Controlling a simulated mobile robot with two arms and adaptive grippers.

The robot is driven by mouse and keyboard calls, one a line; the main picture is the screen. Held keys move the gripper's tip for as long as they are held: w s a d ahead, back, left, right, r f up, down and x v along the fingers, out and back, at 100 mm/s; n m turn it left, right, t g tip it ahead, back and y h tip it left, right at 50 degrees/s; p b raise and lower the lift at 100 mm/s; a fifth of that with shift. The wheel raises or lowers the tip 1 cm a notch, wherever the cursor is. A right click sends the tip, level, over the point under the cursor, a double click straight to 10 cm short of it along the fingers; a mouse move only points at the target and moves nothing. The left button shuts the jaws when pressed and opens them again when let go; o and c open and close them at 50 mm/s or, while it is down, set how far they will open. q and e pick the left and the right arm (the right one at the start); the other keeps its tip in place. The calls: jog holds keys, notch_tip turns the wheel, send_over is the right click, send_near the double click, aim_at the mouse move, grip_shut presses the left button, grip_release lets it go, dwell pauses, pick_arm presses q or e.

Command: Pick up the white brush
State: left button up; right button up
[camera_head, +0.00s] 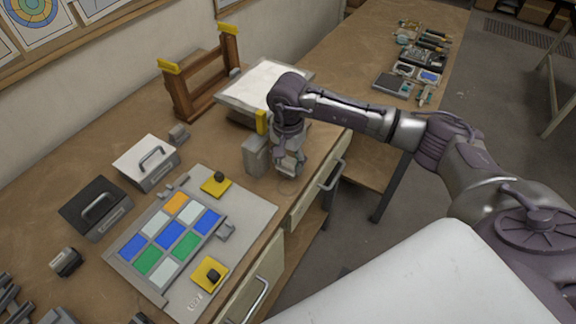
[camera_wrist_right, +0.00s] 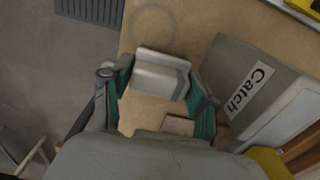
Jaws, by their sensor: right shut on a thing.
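My right gripper (camera_head: 288,152) points down over the front edge area of the bench. In the right wrist view its two green-lined fingers (camera_wrist_right: 160,92) close on either side of a pale grey-white block-like thing, which I take to be the white brush (camera_wrist_right: 160,72). The white brush also shows low under the gripper in the head view (camera_head: 292,166). Its bristles cannot be made out, and whether it touches the bench is unclear. My left gripper is not in view.
A grey box (camera_head: 256,157) labelled "Catch" stands close beside the gripper. A tray with coloured panes (camera_head: 249,213) lies left of it. White (camera_head: 134,166) and black (camera_head: 82,212) handled blocks and a wooden frame (camera_head: 183,97) stand farther back.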

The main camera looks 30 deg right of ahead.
jog(key=shift+w+d+r+b, duration=0.1)
jog(key=shift+d+r+b, duration=0.2)
jog(key=shift+r, duration=0.35)
jog(key=shift+d+r+b, duration=0.2)
jog(key=shift+r+b, duration=0.2)
jog(key=shift+r, duration=0.2)
jog(key=d+r+b, duration=0.3)
jog(key=d+r, duration=0.3)
jog(key=d, duration=0.4)
jog(key=shift+d+r+b, duration=0.3)
jog(key=shift+d+r, duration=0.05)
jog(key=shift+r, duration=0.05)
